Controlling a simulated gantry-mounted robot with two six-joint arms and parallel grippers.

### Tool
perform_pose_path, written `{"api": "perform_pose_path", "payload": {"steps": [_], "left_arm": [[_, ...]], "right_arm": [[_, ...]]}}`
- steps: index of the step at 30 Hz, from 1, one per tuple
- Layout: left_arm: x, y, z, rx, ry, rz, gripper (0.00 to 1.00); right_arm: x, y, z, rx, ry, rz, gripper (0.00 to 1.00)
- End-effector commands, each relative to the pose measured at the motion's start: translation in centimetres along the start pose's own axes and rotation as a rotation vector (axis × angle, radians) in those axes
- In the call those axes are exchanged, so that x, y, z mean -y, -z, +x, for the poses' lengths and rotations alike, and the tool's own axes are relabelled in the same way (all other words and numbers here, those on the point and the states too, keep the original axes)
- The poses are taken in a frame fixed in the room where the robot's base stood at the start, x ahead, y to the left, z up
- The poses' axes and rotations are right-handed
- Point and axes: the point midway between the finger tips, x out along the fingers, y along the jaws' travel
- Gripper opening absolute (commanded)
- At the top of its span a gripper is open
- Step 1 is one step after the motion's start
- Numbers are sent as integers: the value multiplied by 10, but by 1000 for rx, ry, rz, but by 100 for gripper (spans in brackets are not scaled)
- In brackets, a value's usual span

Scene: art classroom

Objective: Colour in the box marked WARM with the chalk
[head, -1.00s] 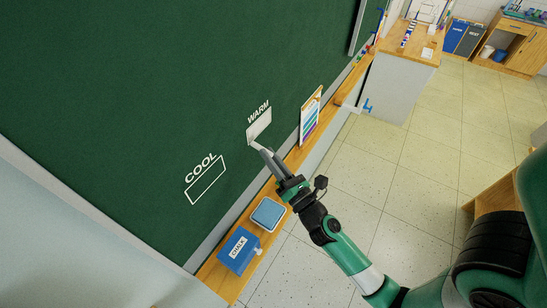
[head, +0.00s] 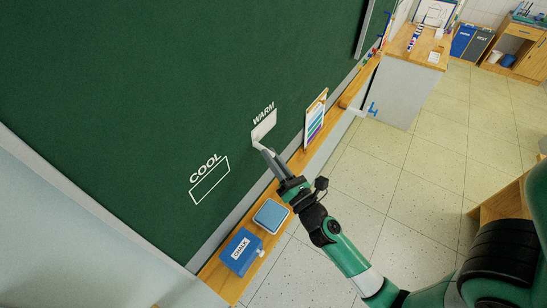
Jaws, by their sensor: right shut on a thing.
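The box marked WARM (head: 265,124) is on the green chalkboard and looks mostly filled with white. Its label WARM (head: 263,112) sits just above it. My right gripper (head: 265,154) is shut on a small white chalk (head: 258,145), whose tip is at the lower left edge of the WARM box. Whether the tip touches the board I cannot tell for certain. The box marked COOL (head: 210,182) to the left is an empty white outline. My left gripper is not in view.
The wooden ledge (head: 225,283) below the board holds a blue chalk box (head: 240,252), a blue pad (head: 271,215) and a card with coloured bars (head: 315,118). A counter (head: 398,90) stands at the upper right. The tiled floor right of the ledge is mostly clear.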

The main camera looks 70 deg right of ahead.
Motion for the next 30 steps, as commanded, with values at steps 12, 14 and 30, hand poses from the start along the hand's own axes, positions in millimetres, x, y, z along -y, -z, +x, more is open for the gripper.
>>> {"api": "perform_pose_path", "payload": {"steps": [12,14,30], "left_arm": [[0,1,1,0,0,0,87],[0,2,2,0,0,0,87],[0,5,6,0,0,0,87]], "right_arm": [[2,0,4,0,2,-1,0],[4,-2,5,0,4,-1,0],[15,-6,9,0,2,-1,0]]}}
